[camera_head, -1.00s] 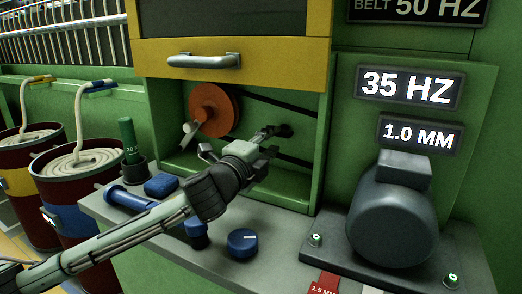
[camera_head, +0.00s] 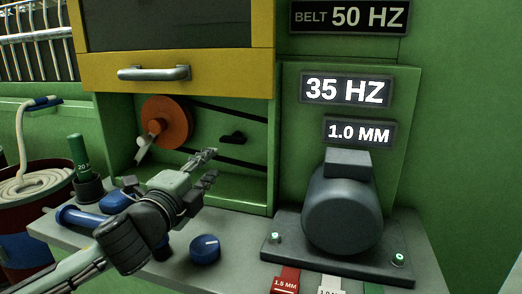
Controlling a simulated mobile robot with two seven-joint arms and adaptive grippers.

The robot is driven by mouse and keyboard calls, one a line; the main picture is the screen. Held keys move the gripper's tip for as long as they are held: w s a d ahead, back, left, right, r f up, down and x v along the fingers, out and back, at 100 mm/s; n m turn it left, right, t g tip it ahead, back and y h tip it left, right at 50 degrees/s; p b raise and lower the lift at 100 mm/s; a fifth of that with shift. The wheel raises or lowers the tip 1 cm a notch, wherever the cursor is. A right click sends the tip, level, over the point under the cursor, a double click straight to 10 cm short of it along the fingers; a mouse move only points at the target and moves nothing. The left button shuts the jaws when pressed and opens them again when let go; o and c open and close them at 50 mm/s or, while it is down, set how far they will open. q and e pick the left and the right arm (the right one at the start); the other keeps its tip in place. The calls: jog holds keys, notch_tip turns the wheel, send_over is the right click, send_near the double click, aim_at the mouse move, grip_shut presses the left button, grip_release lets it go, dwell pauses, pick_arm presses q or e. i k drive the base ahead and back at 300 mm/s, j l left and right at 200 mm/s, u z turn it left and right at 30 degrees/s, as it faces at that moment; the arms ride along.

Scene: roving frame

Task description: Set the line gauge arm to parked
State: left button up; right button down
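In the head view, an open green housing holds an orange pulley (camera_head: 172,118) with a pale lever (camera_head: 145,147) at its lower left. Black belts (camera_head: 228,112) run right from the pulley. A small dark handle-like piece (camera_head: 232,137) sits on the back wall between the belts. I cannot tell for sure which of these is the line gauge arm, and I see no parked mark. My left gripper (camera_head: 210,166) is in front of the housing opening, below and left of the dark piece, apart from it. Its fingers are spread and empty. My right gripper is out of view.
A yellow-framed cover with a handle (camera_head: 153,73) is above the opening. On the grey ledge are a blue knob (camera_head: 205,249), a blue roller (camera_head: 78,217), a green cylinder (camera_head: 78,155) and a motor (camera_head: 343,210). Signs read 35 HZ (camera_head: 346,89) and 1.0 MM (camera_head: 359,132).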

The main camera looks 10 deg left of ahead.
aim_at(144, 141)
jog(key=k+j, duration=0.15)
jog(key=k, duration=0.3)
jog(key=k+j, duration=0.1)
jog(key=k, duration=0.3)
